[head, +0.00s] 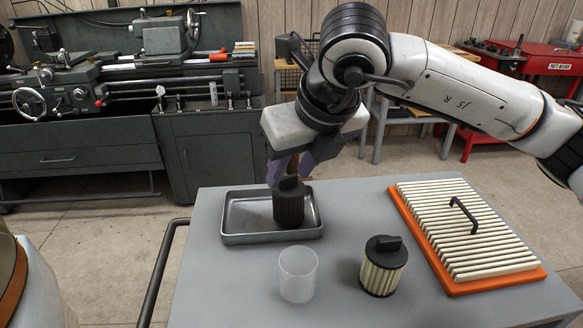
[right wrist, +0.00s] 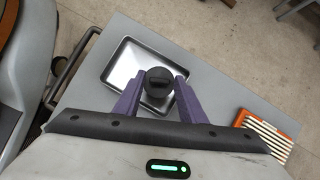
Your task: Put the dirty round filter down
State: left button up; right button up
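The dirty round filter (head: 289,207) is a dark, ribbed cylinder with a black cap and knob. It stands upright in the metal tray (head: 232,239). My right gripper (head: 298,172) hangs just above it, fingers pointing down. In the right wrist view, the two purple fingers (right wrist: 160,82) are spread apart, with the dark filter cap (right wrist: 158,79) seen between their tips. The fingers look open around the knob, and contact is hard to tell. The tray (right wrist: 122,48) also shows there. My left gripper is not in view.
On the grey cart top (head: 340,220) stand a translucent cup (head: 298,276), a cleaner pale round filter (head: 383,272) with a black cap, and an orange-framed panel filter (head: 470,235) with a black handle. A dark lathe (head: 130,90) stands behind. The cart's left side has a handle (head: 160,272).

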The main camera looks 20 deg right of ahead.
jog(key=shift+o, duration=0.6)
jog(key=shift+r, duration=0.1)
jog(key=shift+r, duration=0.15)
jog(key=v, duration=1.1)
jog(key=shift+s+r, duration=0.3)
jog(key=shift+s+f, duration=0.1)
